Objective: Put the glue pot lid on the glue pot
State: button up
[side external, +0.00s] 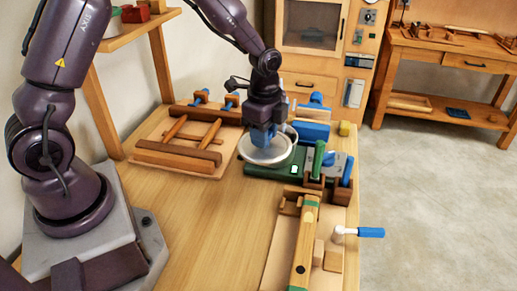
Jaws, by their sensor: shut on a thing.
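My gripper (264,140) points straight down at the back middle of the bench and is shut, with blue parts at its lower end. A round, silvery, shiny piece (281,153) lies directly under the fingers, and I take it for the glue pot lid. The fingers meet it near its middle, but the grip itself is too small to make out. I cannot tell the glue pot apart from this round piece; it may be hidden beneath it.
A green and grey tool (285,168) stands close to the right of the gripper. A wooden frame (180,152) on a board lies to the left. A long wooden piece (303,245) and a blue-handled tool (370,232) lie in front. The bench's left front (205,230) is clear.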

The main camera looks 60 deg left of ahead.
jog(key=w+a+r, duration=0.5)
jog(key=w+a, duration=0.1)
jog(key=w, duration=0.1)
jog(key=shift+w+a+f, duration=0.1)
jog(key=shift+f, duration=3.35)
jog(key=shift+f, duration=0.55)
jog(key=o, duration=1.3)
notch_tip(320, 180, up, 7)
